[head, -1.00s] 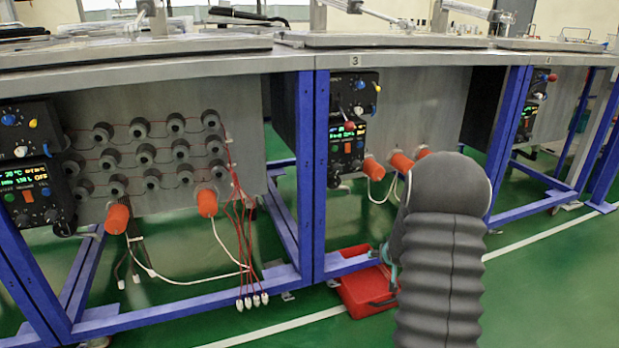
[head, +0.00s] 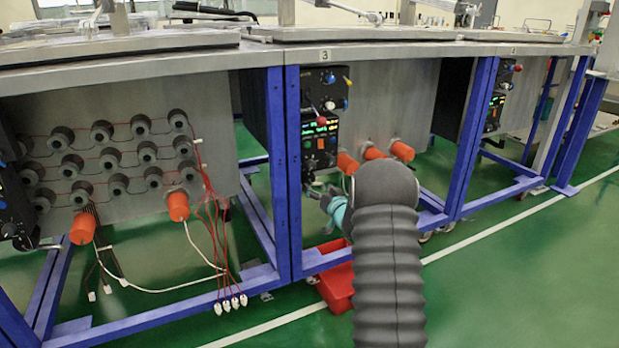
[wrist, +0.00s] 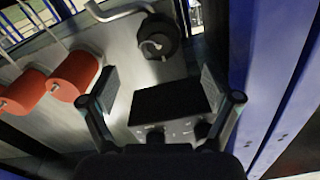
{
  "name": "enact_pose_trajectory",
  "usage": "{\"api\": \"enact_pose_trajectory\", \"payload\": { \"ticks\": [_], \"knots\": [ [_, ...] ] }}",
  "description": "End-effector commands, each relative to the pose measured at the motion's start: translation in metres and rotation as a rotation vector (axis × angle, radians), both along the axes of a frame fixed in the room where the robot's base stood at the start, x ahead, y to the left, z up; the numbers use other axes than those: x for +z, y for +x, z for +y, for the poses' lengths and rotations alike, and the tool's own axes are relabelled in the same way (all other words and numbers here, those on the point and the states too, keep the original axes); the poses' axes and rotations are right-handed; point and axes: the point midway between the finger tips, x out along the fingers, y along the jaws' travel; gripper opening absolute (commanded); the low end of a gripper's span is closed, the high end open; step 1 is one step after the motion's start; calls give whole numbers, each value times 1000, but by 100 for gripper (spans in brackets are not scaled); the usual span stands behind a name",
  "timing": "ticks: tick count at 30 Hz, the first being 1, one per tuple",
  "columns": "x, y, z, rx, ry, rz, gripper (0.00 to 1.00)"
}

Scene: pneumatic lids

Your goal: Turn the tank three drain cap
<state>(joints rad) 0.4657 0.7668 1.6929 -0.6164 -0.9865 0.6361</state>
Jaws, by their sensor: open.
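Tank three (head: 395,105) is the grey metal tank under the bench marked 3. In the wrist view, a round black cap with a pale curved fitting (wrist: 158,38), which looks like the drain cap, stands against the tank wall beyond my fingertips. A bent metal pipe runs beside it. My gripper (wrist: 160,85) is open and empty, its fingers spread apart, with the cap ahead of the gap and not touched. In the head view my gripper (head: 322,192) is small, just below tank three's control box; the cap is not clear there.
Tank three's black control box (head: 320,135) is close; its dark body (wrist: 168,105) sits between my fingers in the wrist view. Orange plugs (wrist: 73,76) lie to one side, a blue frame post (wrist: 262,70) to the other. A red bin (head: 337,288) stands on the floor below.

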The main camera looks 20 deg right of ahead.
Motion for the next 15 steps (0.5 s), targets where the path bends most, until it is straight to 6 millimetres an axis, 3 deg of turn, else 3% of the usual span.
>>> {"api": "enact_pose_trajectory", "payload": {
  "ticks": [9,15],
  "knots": [
    [-1,57,1,-1,-2,-1,88],
    [0,81,1,-3,-2,0,88]
  ]
}}
